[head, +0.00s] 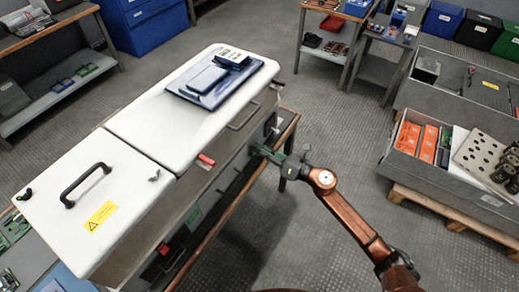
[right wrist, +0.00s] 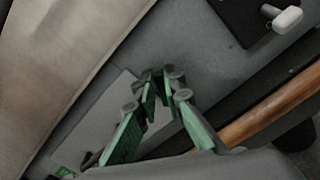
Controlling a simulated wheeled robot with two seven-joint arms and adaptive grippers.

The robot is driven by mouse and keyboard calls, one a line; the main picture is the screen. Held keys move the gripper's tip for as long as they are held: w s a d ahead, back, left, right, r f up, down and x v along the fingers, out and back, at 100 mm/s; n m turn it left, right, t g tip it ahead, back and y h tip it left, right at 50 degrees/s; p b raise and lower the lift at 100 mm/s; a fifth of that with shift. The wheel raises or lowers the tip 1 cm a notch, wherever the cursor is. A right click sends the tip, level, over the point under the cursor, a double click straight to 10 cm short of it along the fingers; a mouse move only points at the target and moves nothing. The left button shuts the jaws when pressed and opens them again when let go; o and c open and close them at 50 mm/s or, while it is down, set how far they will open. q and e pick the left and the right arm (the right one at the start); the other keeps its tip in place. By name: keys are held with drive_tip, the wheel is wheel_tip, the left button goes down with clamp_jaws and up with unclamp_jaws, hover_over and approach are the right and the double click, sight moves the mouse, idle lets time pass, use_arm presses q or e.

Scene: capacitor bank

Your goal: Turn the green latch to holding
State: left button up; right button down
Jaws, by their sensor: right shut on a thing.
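My right gripper (head: 263,150) is at the front side of the white-topped cabinet (head: 150,115), its arm reaching in from the right. In the right wrist view its green-sided fingers (right wrist: 160,82) come together close to the grey cabinet front. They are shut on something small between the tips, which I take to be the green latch. The fingers mostly hide it, and its angle and any position marks cannot be read. My left gripper is not in view.
The lid carries a dark tablet-like stack (head: 215,80) and a black handle (head: 86,184). A red handle (head: 206,160) sits on the front edge. A white knob on a black plate (right wrist: 287,19) is near the gripper. A wooden rail (head: 240,192) runs below. Grey bins (head: 440,172) stand right.

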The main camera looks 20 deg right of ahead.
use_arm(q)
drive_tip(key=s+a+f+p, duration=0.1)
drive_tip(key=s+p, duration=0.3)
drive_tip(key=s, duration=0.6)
use_arm(e)
drive_tip(key=m, duration=0.5)
drive_tip(key=shift+w+d+f+m, duration=0.1)
drive_tip(key=shift+w+d+m, duration=0.05)
drive_tip(key=shift+d+m, duration=0.15)
drive_tip(key=shift+m, duration=0.5)
drive_tip(key=m+p, duration=0.1)
drive_tip(key=m, duration=0.1)
drive_tip(key=f+m+p, duration=0.1)
drive_tip(key=p, duration=0.1)
drive_tip(key=shift+w+d+m, duration=0.1)
drive_tip(key=shift+m, duration=0.3)
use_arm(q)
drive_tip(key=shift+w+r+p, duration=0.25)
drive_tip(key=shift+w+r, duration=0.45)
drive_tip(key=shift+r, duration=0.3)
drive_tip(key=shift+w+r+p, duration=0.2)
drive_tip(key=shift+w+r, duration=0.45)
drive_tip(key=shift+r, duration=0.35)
use_arm(e)
drive_tip(key=shift+f+m, duration=0.2)
drive_tip(key=shift+m, duration=0.6)
drive_tip(key=shift+f, duration=0.1)
drive_tip(key=c, duration=2)
unclamp_jaws()
